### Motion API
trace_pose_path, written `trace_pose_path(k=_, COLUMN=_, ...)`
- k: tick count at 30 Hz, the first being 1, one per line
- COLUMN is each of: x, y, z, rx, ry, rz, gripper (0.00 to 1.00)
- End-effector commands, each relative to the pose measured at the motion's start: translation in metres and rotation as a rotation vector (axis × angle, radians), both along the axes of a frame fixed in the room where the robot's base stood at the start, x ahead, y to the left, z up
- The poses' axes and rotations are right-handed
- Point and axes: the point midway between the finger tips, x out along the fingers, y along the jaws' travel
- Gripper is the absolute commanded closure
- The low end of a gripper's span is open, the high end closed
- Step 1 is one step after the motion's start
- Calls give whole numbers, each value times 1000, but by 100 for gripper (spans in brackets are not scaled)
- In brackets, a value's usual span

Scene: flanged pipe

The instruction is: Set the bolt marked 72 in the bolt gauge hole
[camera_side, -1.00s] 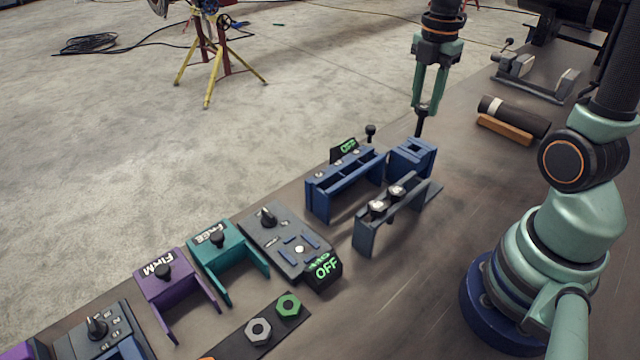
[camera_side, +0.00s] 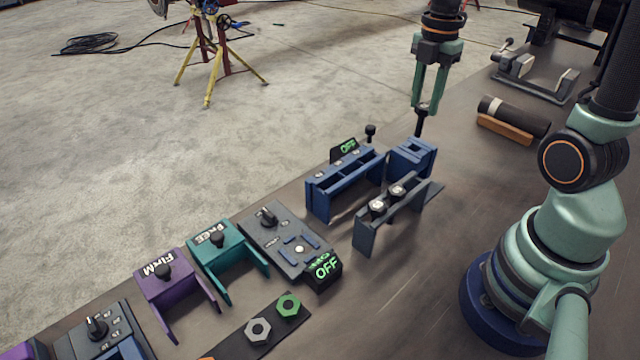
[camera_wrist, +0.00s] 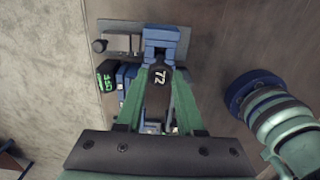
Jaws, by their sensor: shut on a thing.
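The bolt marked 72 (camera_side: 420,120) is black, and its head shows the white number in the wrist view (camera_wrist: 159,77). My gripper (camera_side: 424,106) is shut on its head, and the shank hangs about upright. The small blue block (camera_side: 412,160), which looks like the bolt gauge, stands directly below. The shank's lower end is at or just above the block's top; I cannot tell whether it is in the hole. In the wrist view my gripper (camera_wrist: 158,80) points toward the blue block (camera_wrist: 161,38), and the bolt head hides part of it.
A grey rack (camera_side: 362,238) with two bolts stands in front of the block. A dark cylinder (camera_side: 520,115) lies on an orange cradle to the right. The table between is clear.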

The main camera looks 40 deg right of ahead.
Motion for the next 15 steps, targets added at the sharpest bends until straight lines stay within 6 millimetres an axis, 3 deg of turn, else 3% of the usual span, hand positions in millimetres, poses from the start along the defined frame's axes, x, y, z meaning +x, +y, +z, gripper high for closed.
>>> trace_pose_path(k=15, x=0, y=0, z=-17, rx=1, ry=2, rz=0, gripper=100)
